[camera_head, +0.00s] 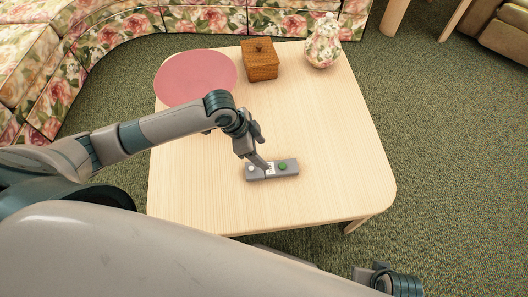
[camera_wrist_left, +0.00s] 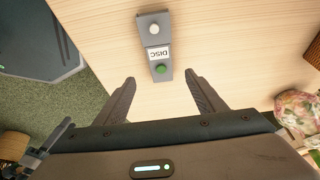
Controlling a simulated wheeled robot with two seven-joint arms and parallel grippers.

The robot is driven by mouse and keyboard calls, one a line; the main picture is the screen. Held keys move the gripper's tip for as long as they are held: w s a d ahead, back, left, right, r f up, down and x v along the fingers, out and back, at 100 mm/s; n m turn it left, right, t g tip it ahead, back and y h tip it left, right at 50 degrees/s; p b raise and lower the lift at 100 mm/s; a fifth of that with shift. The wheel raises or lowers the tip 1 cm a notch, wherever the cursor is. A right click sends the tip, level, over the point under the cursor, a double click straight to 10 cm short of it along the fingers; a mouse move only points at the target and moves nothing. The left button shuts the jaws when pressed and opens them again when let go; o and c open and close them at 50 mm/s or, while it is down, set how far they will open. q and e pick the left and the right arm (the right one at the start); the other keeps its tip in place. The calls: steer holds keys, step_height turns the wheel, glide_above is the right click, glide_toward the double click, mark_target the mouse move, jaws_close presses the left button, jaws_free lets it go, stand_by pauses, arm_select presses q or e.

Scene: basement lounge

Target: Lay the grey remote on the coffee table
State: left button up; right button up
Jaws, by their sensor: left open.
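The grey remote (camera_head: 289,167) lies on the coffee table (camera_head: 205,190), near its front middle. It has a white button, a green button and a white label reading DISC, seen in the left wrist view (camera_wrist_left: 153,30). My left gripper (camera_head: 264,163) points down over the remote in the head view and hides part of it. In the left wrist view its fingers (camera_wrist_left: 160,77) stand apart, and the remote's green end shows between and beyond the tips, touching neither finger. Part of my right arm's end shows at the bottom right of the head view; its fingers are unclear.
A pink round mat (camera_head: 195,78), a wooden lidded box (camera_head: 260,62) and a floral jar (camera_head: 323,45) stand along the table's back. A floral sofa (camera_head: 110,40) curves behind. The table's right and front left are clear.

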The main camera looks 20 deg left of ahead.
stand_by(0.7)
arm_select(q)
steer(key=s+d+f+n+t, duration=0.1)
steer(key=s+d+f+n, duration=0.3)
steer(key=s, duration=0.3)
steer(key=s+a+f+n+y, duration=0.1)
steer(key=s+a+n, duration=0.1)
steer(key=s, duration=0.3)
steer(key=s+a+f+n+y, duration=0.1)
steer(key=s+a+n, duration=0.1)
steer(key=s, duration=0.3)
steer(key=s+a+f+n+y, duration=0.1)
steer(key=s+a+n, duration=0.1)
steer(key=s+a, duration=0.2)
steer(key=shift+s+a+f+y, duration=0.2)
steer(key=shift+s+f+y, duration=0.1)
steer(key=shift+s+y, duration=0.1)
